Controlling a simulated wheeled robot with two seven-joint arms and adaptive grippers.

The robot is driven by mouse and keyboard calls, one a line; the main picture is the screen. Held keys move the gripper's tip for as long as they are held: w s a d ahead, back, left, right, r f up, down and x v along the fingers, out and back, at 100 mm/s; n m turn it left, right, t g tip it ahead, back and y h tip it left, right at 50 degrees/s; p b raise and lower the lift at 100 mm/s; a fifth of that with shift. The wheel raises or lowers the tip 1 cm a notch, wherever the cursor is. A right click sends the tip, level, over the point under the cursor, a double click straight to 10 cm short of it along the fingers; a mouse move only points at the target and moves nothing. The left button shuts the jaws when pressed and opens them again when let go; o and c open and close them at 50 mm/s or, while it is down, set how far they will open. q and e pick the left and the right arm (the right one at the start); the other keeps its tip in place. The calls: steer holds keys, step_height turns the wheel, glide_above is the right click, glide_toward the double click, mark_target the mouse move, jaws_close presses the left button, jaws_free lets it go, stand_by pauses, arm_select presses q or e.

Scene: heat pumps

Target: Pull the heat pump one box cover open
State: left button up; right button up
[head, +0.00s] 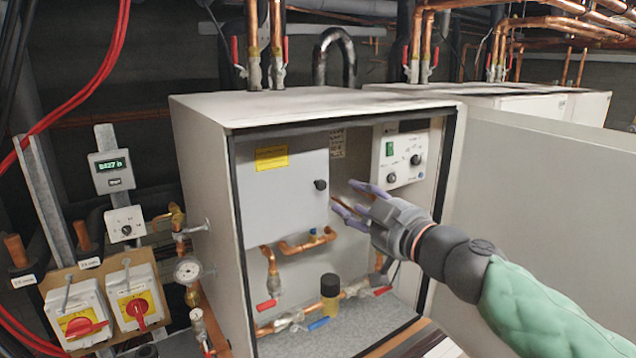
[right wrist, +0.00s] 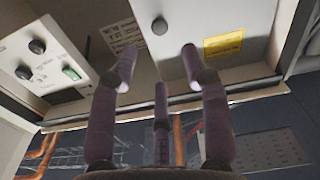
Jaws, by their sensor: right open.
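The heat pump cabinet (head: 207,170) stands in the middle of the head view with its front open. Inside, the grey box cover (head: 262,199) is closed, with a yellow label (head: 271,158) and a round black knob (head: 320,185) near its right edge. My right gripper (head: 345,196) is open, its purple fingers just right of the knob and apart from it. In the right wrist view the box cover (right wrist: 205,25) and its knob (right wrist: 160,26) show beyond the spread fingers (right wrist: 158,68). Nothing is between the fingers. My left gripper is not in view.
A control panel (head: 401,153) with knobs and a green switch is right of the box. The large outer door (head: 550,190) stands swung open at right. Copper pipes and valves (head: 300,318) run below the box. Red rotary switches (head: 138,308) and a gauge are at left.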

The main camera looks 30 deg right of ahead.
mark_target(323, 185)
steer(key=w, duration=0.2)
steer(key=w+b, duration=0.1)
steer(key=w, duration=0.5)
steer(key=shift+w+a+f+b, duration=0.15)
steer(key=shift+w+a+b, duration=0.1)
steer(key=shift+a+b, duration=0.15)
steer(key=shift+w, duration=0.7)
steer(key=shift+s, duration=0.15)
jaws_close()
